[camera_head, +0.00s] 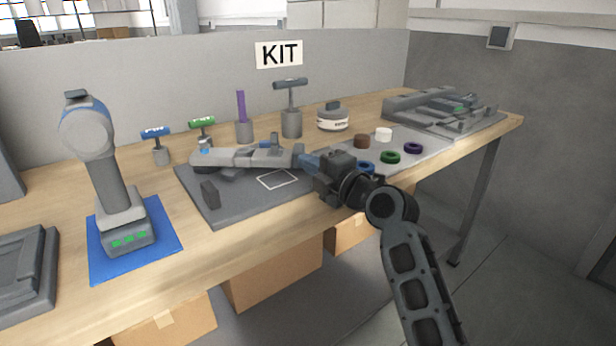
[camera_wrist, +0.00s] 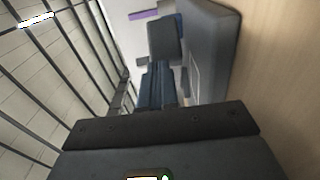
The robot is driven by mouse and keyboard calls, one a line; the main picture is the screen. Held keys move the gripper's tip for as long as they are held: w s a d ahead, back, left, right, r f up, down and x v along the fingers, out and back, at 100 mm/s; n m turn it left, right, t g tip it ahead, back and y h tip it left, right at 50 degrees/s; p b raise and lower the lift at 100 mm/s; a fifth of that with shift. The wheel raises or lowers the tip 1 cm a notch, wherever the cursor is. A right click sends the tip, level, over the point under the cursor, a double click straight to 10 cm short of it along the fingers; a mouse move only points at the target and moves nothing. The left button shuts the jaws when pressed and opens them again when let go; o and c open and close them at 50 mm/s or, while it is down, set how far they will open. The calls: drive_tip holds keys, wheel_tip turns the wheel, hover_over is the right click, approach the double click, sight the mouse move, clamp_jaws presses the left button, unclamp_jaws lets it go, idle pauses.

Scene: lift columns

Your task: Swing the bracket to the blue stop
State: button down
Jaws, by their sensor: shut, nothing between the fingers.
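The grey bracket (camera_head: 250,157) lies across the dark base plate (camera_head: 232,207) in the head view, its long arm running left to right. A small blue piece (camera_head: 204,146) shows at its left end and another blue spot (camera_head: 263,144) behind its middle; I cannot tell which is the blue stop. My gripper (camera_head: 308,161) is shut and empty at the bracket's right end, very close to it; I cannot tell if they touch. In the wrist view, the blue-grey fingers (camera_wrist: 157,84) point at a dark block-like end (camera_wrist: 165,40), with the plate (camera_wrist: 215,50) beside it.
A dark upright block (camera_head: 210,194) and a white square outline (camera_head: 278,180) are on the plate. Tools in holders, including a green-handled one (camera_head: 201,124), stand behind. Coloured rings, such as a green one (camera_head: 390,157), lie right. A power drill (camera_head: 108,170) stands left on a blue mat (camera_head: 165,250).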

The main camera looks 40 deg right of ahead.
drive_tip(key=d+b, duration=0.1)
drive_tip(key=w+d+b, duration=0.1)
drive_tip(key=shift+w+f+b, duration=0.25)
drive_tip(key=shift+w+b, duration=0.05)
drive_tip(key=shift+b, duration=0.1)
drive_tip(key=shift+w+d+r, duration=0.2)
drive_tip(key=shift+a, duration=0.1)
